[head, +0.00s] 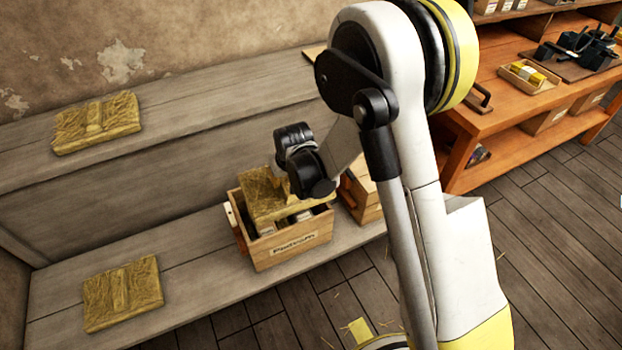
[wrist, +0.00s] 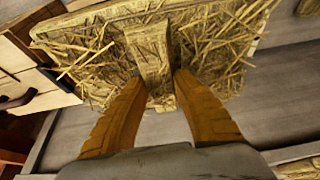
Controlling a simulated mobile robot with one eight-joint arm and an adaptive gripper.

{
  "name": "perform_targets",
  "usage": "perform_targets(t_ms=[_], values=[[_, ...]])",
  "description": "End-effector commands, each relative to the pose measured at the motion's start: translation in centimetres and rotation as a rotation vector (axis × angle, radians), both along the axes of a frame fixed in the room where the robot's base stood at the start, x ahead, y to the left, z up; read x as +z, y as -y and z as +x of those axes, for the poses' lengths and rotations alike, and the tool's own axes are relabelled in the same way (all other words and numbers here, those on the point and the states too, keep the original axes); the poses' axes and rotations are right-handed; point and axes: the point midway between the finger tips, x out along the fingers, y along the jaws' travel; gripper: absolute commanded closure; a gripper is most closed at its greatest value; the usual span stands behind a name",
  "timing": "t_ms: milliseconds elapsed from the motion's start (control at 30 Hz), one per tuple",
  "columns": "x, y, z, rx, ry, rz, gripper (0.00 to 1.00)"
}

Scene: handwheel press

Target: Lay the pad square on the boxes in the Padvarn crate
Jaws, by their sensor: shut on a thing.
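The straw pad (head: 262,197) is at the mouth of the labelled wooden crate (head: 262,255), toward its back left, and looks turned and tilted against the rim. Pale boxes (head: 268,230) show inside the crate below the pad's front edge. I cannot tell whether the pad touches them. In the wrist view, my gripper (wrist: 160,90) has its two brown fingers shut on the raised middle ridge of the pad (wrist: 205,50). In the head view, the fingertips are hidden behind the wrist.
Another straw pad (head: 97,122) lies on the upper grey shelf, and one more (head: 122,292) on the lower shelf. A second wooden crate (head: 362,190) stands close right of the first, partly behind my arm. An orange workbench (head: 475,125) stands at the right.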

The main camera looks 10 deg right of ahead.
Motion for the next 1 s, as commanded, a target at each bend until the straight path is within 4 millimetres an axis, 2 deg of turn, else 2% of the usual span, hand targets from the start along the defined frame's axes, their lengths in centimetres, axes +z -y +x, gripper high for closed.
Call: perform_targets(t_ms=[33,200,367,1000], values=[[-1.0,-1.0,0.4,0.013,0.001,0.0,1.0],[-2.2,-2.5,1.0,0.033,0.002,0.001,1.0],[-3.1,-2.7,1.1,0.035,0.002,0.0,1.0],[-10.1,-2.6,1.1,0.034,0.002,0.0,1.0]])
